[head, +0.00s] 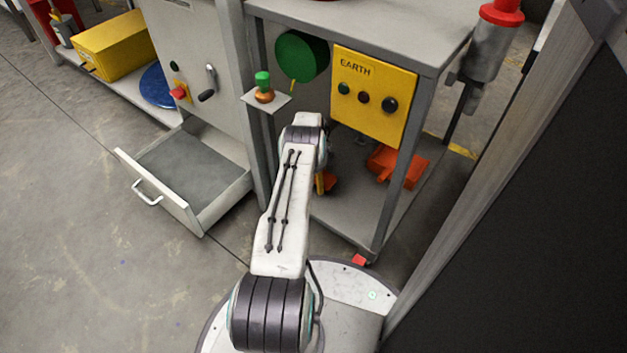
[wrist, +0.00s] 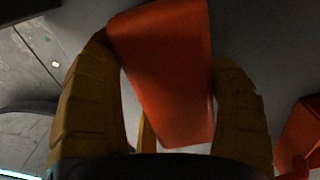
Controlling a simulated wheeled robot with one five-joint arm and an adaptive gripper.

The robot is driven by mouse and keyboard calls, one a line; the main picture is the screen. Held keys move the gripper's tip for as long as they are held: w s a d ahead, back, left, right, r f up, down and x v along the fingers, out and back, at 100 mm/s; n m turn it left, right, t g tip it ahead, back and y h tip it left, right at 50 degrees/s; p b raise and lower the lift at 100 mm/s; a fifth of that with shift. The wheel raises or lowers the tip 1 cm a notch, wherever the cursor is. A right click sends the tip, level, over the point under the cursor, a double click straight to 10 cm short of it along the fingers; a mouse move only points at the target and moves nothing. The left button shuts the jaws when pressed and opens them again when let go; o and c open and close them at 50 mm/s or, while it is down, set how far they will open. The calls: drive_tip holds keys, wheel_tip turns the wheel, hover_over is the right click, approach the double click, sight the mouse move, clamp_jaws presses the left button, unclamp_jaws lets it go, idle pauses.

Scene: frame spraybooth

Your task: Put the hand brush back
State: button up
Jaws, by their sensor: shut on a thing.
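In the wrist view an orange-red block-like piece, which I take to be the hand brush (wrist: 168,85), sits between the two yellow-brown fingers of my gripper (wrist: 166,60). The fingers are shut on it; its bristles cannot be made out. In the head view my gripper (head: 322,181) is mostly hidden behind my arm, low over the lower shelf of the grey cart (head: 345,215). A bit of orange (head: 330,180) shows beside it.
Another orange piece (head: 400,167) lies on the lower shelf to the right, also at the wrist view's right edge (wrist: 300,135). A yellow EARTH panel (head: 372,97) hangs above. An open drawer (head: 187,170) stands out at left. A dark panel (head: 530,240) bounds the right.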

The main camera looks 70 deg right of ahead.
drive_tip(key=shift+f, duration=0.45)
drive_tip(key=shift+f, duration=0.1)
drive_tip(key=shift+f, duration=0.1)
drive_tip(key=o, duration=1.1)
drive_tip(key=shift+o, duration=0.2)
wheel_tip(320, 180, up, 7)
drive_tip(key=p, duration=0.4)
drive_tip(key=shift+r, duration=0.2)
drive_tip(key=shift+a, duration=0.1)
